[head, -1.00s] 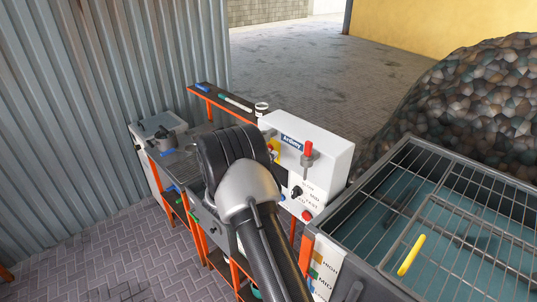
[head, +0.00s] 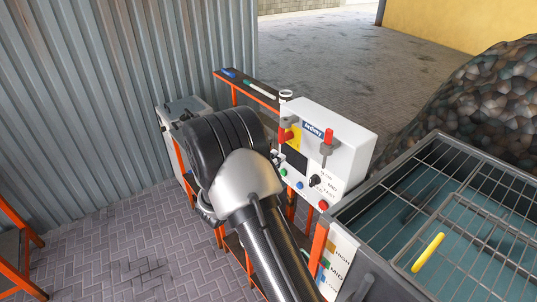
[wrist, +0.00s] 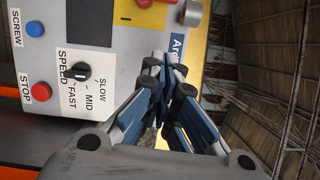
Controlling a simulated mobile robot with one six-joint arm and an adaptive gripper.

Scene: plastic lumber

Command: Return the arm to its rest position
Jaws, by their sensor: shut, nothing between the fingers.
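My arm (head: 240,180) rises from the bottom of the head view, with its thick black joint in front of the workbench. My gripper (wrist: 166,66) shows in the wrist view with its fingers together and nothing between them. It appears in front of the white control box, and I cannot tell the exact gap. The control box (head: 350,150) also shows in the wrist view (wrist: 120,85), with a speed knob (wrist: 80,73), a red stop button (wrist: 41,92) and a blue screw button (wrist: 36,29).
A grey bin with a wire grid (head: 440,190) and a yellow bar (head: 428,252) stands right. A narrow shelf (head: 250,88) is behind the arm. Paved floor (head: 120,240) is clear at left.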

